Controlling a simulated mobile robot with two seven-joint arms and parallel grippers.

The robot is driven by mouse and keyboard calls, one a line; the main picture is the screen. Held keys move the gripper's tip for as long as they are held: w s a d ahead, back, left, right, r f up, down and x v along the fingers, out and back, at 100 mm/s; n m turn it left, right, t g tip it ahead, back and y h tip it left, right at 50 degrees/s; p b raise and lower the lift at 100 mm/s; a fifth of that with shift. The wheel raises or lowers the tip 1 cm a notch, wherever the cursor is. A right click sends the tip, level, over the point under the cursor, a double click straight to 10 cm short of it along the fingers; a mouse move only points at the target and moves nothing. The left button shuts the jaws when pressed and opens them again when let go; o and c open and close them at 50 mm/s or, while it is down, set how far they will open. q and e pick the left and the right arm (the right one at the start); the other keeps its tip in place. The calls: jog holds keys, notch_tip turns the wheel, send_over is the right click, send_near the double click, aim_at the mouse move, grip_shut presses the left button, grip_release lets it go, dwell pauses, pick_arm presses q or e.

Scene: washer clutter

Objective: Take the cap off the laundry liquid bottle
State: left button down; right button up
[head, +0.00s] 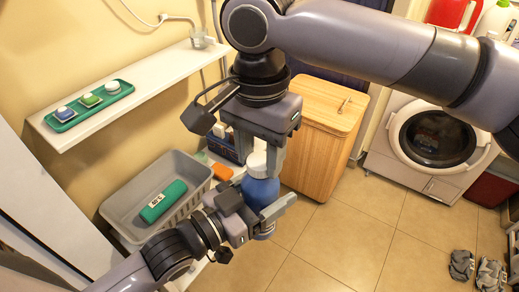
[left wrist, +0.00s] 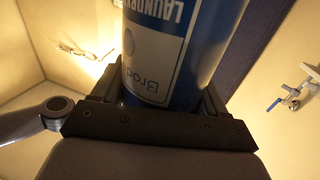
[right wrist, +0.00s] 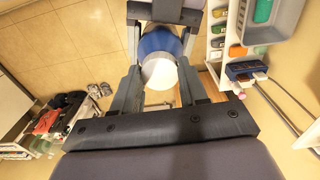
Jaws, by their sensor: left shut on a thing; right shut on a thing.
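The laundry liquid bottle (head: 262,192) is blue with a white cap (head: 258,164) on top. It stands upright in the air in the head view. My left gripper (head: 264,204) comes from the lower left and is shut on the bottle's body. The left wrist view shows the bottle (left wrist: 213,40) close up with part of its label, between the left fingers. My right gripper (head: 259,165) points down from above and is shut on the cap. In the right wrist view the cap (right wrist: 160,74) lies between the fingers, with the blue bottle (right wrist: 158,42) beyond it. The fingers partly hide both.
A grey basin (head: 125,207) with a green box (head: 163,201) is left of the bottle. A wall shelf (head: 140,90) holds a green tray (head: 90,105). A wooden hamper (head: 322,125) stands behind, and a washer (head: 432,140) at right.

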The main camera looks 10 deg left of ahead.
jog(key=n, duration=0.3)
jog(key=shift+a+n, duration=0.2)
jog(key=shift+n, duration=0.1)
jog(key=n, duration=0.4)
jog(key=shift+s+r+n, duration=0.1)
jog(key=shift+n, duration=0.3)
jog(key=n, duration=0.4)
jog(key=shift+n, duration=0.3)
jog(key=n, duration=0.4)
jog(key=shift+d+n, duration=0.1)
jog(key=shift+n, duration=0.3)
jog(key=n, duration=0.4)
jog(key=shift+r+n, duration=0.1)
jog(key=shift+n, duration=0.2)
jog(key=n, duration=0.4)
jog(key=shift+n, duration=0.4)
jog(key=n, duration=0.4)
jog(key=shift+d+n, duration=0.1)
jog(key=shift+n, duration=0.2)
jog(key=n, duration=0.4)
jog(key=shift+w, duration=0.25)
